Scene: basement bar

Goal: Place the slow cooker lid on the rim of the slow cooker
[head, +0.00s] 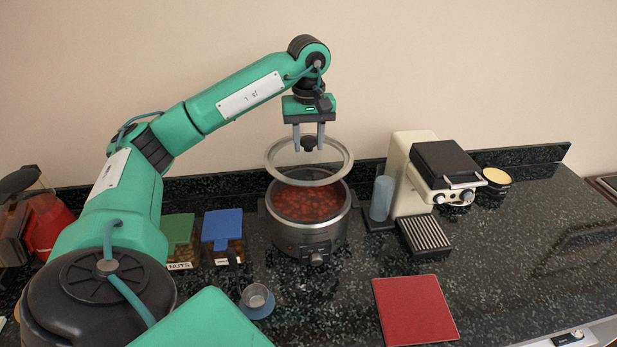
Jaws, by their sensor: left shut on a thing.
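The slow cooker (308,241) is a dark grey round pot near the back of the counter, full of a red stew-like food. The slow cooker lid (336,170), a see-through disc with a pale rim and a black knob, shows above the pot's opening. My left gripper (308,143) points down over the cooker and is shut on the lid's knob. The lid looks apart from the rim, roughly level and a little toward the wall in the picture. The height of the gap is hard to judge. My right gripper is not in view.
Left of the cooker stand a blue-lidded box (223,232) and a green-lidded nuts box (180,240). A grey-blue cylinder (381,198) and a cream appliance (407,172) stand to its right. A small cup (257,300) and a red board (414,309) lie in front. The right counter is mostly clear.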

